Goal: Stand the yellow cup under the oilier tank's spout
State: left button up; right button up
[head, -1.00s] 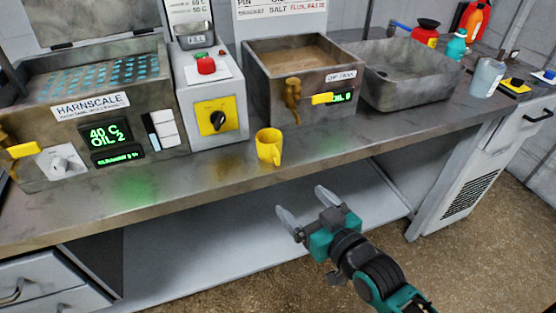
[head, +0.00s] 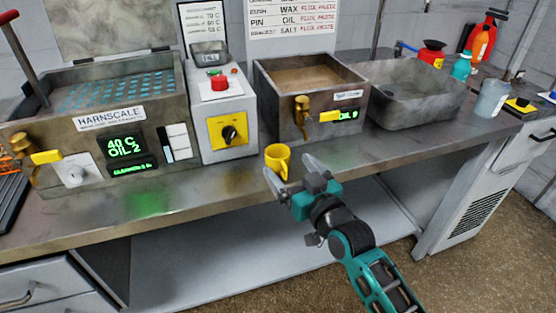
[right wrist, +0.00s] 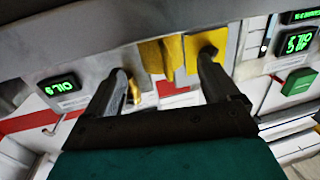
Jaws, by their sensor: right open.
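The yellow cup (head: 277,158) stands upright near the front edge of the bench. In the right wrist view a yellow shape between the fingers appears to be the cup (right wrist: 154,57). My right gripper (head: 291,170) is open and empty, its fingertips just in front of the cup; contact cannot be told. My left gripper is not in view.
A grey control box (head: 245,105) with a red button and black knob stands between the tanks. An empty-looking metal basin (head: 425,100) is at the right, with bottles (head: 490,99) beyond.

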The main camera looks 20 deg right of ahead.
aim_at(284, 160)
jog(key=w, duration=0.2)
jog(key=w+a, duration=0.1)
jog(key=w, duration=0.1)
jog(key=shift+r, duration=0.15)
jog(key=c, duration=1.3)
jog(key=shift+o, duration=0.2)
jog(key=shift+r, duration=0.15)
